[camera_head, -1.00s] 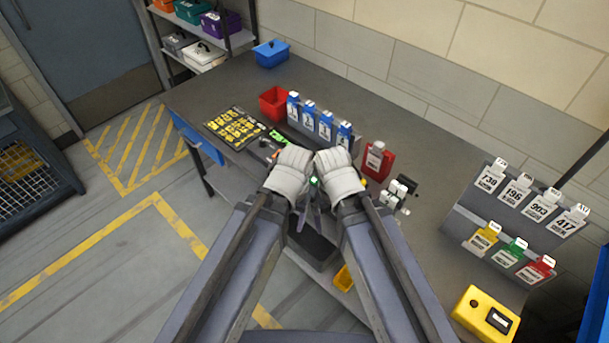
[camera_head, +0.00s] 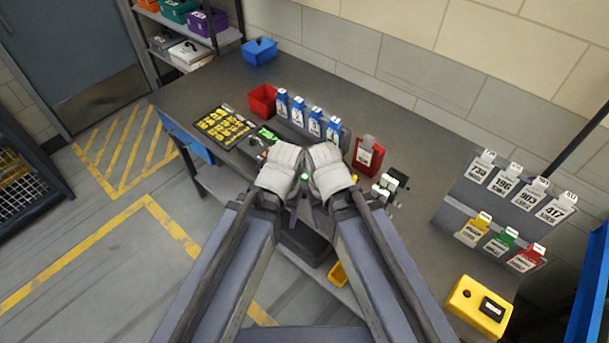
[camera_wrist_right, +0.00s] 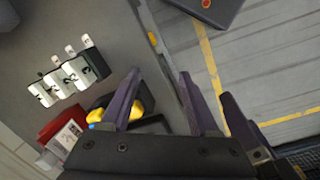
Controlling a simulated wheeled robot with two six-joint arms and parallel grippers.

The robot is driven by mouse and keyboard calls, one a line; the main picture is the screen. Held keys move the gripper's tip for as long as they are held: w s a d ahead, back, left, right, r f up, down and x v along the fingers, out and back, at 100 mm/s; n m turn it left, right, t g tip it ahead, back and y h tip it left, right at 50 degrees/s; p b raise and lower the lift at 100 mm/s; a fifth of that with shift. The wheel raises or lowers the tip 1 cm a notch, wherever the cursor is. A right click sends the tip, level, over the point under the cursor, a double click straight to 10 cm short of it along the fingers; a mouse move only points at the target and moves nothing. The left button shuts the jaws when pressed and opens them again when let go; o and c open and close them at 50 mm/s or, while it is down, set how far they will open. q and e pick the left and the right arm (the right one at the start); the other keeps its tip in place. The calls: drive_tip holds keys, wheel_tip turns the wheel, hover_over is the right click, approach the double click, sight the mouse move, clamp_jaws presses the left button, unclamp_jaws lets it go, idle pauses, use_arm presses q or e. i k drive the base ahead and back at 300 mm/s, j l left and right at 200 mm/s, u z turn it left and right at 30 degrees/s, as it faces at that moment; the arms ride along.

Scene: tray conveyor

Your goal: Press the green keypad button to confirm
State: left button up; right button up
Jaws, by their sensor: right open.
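A small round green spot (camera_head: 304,177), which may be the green button, shows in the head view in the gap between my two white-covered wrists. I cannot tell whether anything touches it. My right gripper (camera_head: 328,172) is beside it on the right, pointing down at the bench; its purple fingers (camera_wrist_right: 180,90) stand apart and empty in the right wrist view. My left gripper (camera_head: 280,170) is just left of the spot, its fingertips hidden by the wrist. A black panel (camera_head: 226,126) with yellow labels lies on the bench to the left, with a bright green patch (camera_head: 267,133) beside it.
A red bin (camera_head: 262,100), blue-topped cards (camera_head: 315,122) and a red card holder (camera_head: 368,154) stand behind my grippers. White-topped blocks (camera_head: 384,187) are close on the right. A numbered card rack (camera_head: 455,208) and yellow box (camera_head: 478,305) are farther right.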

sight(304, 176)
drive_tip(key=j+z, duration=0.25)
drive_tip(key=j, duration=0.2)
drive_tip(key=k+j+z, duration=0.1)
drive_tip(key=j+z, duration=0.15)
drive_tip(key=j, duration=0.15)
drive_tip(key=k+j+z, duration=0.1)
drive_tip(key=j+z, duration=0.15)
drive_tip(key=j, duration=0.2)
